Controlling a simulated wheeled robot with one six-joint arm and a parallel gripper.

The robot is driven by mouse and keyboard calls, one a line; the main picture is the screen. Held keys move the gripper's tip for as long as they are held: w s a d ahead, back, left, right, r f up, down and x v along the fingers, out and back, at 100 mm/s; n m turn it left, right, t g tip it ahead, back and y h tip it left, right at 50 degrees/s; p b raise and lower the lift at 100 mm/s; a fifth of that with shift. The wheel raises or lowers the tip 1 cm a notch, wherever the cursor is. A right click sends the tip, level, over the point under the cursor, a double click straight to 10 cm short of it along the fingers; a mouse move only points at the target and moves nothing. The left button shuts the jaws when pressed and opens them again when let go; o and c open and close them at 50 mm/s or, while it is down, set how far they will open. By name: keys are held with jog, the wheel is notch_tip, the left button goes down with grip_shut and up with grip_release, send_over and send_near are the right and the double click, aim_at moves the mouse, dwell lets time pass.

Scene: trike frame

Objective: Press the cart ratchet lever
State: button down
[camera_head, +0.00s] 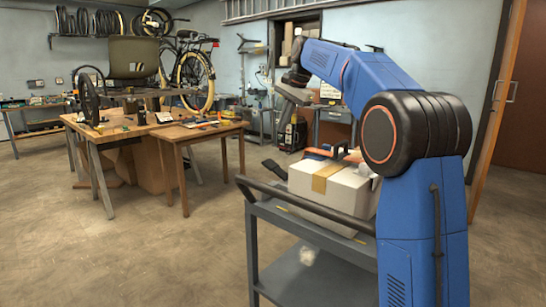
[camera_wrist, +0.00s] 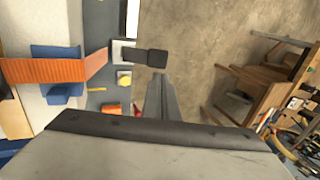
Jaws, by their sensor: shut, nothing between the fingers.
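The cart (camera_head: 330,278) is grey with a dark handrail and stands at the front right in the head view. A black paddle (camera_head: 274,168), which looks like the lever's end, sticks out over its far left edge. In the wrist view a black pad (camera_wrist: 157,59) on a pale plate (camera_wrist: 122,52) extends past the cart's edge over the floor. An orange strap (camera_wrist: 55,68) and blue parts lie left of it. My gripper (camera_wrist: 160,90) is shut and empty, with a visible gap in the picture between it and the pad. In the head view my gripper (camera_head: 290,100) is raised above the cart's far end.
A white taped box (camera_head: 330,188) sits on the cart's top. A wooden workbench (camera_head: 185,134) with tools and a bike wheel stands to the left. The floor (camera_head: 130,240) between bench and cart is clear. A drawer cabinet (camera_head: 335,130) stands behind.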

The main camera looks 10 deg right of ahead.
aim_at(267, 161)
jog(key=x, duration=1.4)
dwell(0.4)
jog(key=shift+w+a+f+g+h, duration=0.35)
jog(key=shift+w+f+g+h, duration=0.2)
jog(key=shift+f+g, duration=0.15)
jog(key=shift+w+a+f, duration=0.25)
jog(key=shift+w+f, duration=0.05)
jog(key=shift+f, duration=0.4)
jog(key=shift+w+a+f, duration=0.25)
jog(key=shift+w+f, duration=0.05)
jog(key=shift+f, duration=0.4)
jog(key=shift+x, duration=1.05)
jog(key=shift+f, duration=0.2)
jog(key=shift+r, duration=0.15)
